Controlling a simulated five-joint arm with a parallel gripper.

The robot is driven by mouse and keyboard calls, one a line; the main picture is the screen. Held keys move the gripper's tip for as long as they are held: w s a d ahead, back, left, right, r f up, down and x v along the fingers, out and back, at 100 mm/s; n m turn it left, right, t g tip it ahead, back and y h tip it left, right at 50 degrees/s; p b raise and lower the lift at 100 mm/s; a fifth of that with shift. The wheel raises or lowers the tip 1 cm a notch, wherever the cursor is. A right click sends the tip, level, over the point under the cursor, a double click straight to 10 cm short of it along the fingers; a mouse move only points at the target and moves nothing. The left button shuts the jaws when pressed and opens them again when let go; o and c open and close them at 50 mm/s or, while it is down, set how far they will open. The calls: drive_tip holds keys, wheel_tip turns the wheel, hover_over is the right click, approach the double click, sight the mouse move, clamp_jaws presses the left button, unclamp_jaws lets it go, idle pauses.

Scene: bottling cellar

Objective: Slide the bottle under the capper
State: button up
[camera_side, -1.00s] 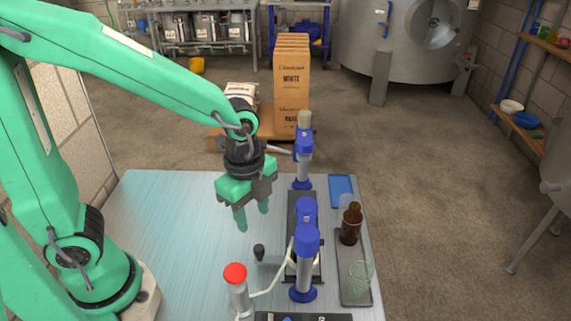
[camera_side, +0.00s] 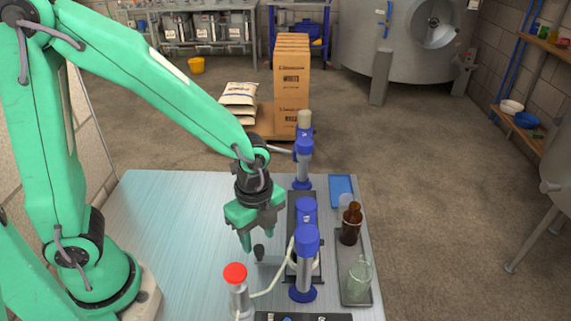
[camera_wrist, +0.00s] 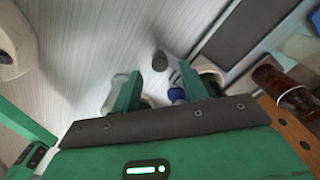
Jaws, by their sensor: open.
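My gripper (camera_side: 261,241) is open and empty, pointing down over the bench. A black knob (camera_side: 259,252) on a short rod stands just below and between its fingertips, apart from them as far as I can tell. The knob also shows in the wrist view (camera_wrist: 160,62), ahead of the gap between the fingers. The capper seems to be the blue-topped columns (camera_side: 307,242) right of my gripper, over a dark rail (camera_side: 292,207). Something pale and round (camera_side: 291,258) is partly hidden behind the front column; I cannot tell if it is a bottle. A brown bottle (camera_side: 350,229) stands upright further right.
A clear glass vessel (camera_side: 359,279) shares the dark tray (camera_side: 352,300) with the brown bottle. A grey cylinder with a red top (camera_side: 236,275) and a pale hose stands close, front left of my gripper. A blue pad (camera_side: 341,188) lies behind. The bench's left side is clear.

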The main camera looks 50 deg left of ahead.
sight(259, 248)
drive_tip(key=shift+f, duration=1.7)
drive_tip(key=shift+c, duration=0.2)
clamp_jaws()
